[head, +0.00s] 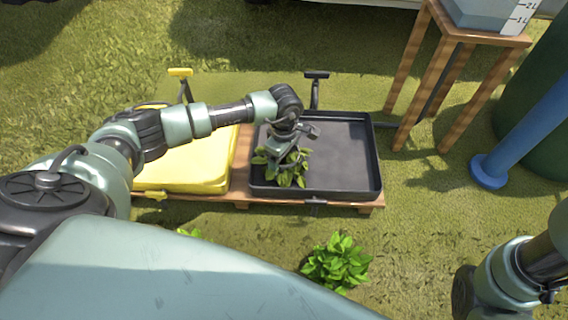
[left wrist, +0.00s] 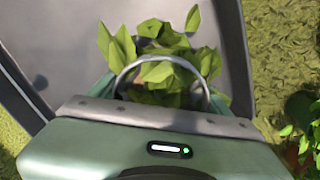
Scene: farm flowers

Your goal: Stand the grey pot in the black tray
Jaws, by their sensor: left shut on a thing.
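The black tray (head: 345,195) lies on a low wooden pallet in the head view, and its floor and wall fill much of the left wrist view (left wrist: 60,35). My left gripper (head: 284,152) is over the left part of the tray, pointing down. It is shut on the grey pot, whose round rim (left wrist: 165,59) shows in the left wrist view between my fingers. Leafy green plant (head: 288,172) fills the pot and hides its body in the head view. I cannot tell whether the pot's base touches the tray floor. My right gripper is out of view.
A yellow tray (head: 190,178) lies left of the black tray on the pallet (head: 240,165). Another leafy plant (head: 337,262) stands on the grass in front. A wooden stand (head: 432,85) and a blue post (head: 520,135) are at right. The black tray's right part is clear.

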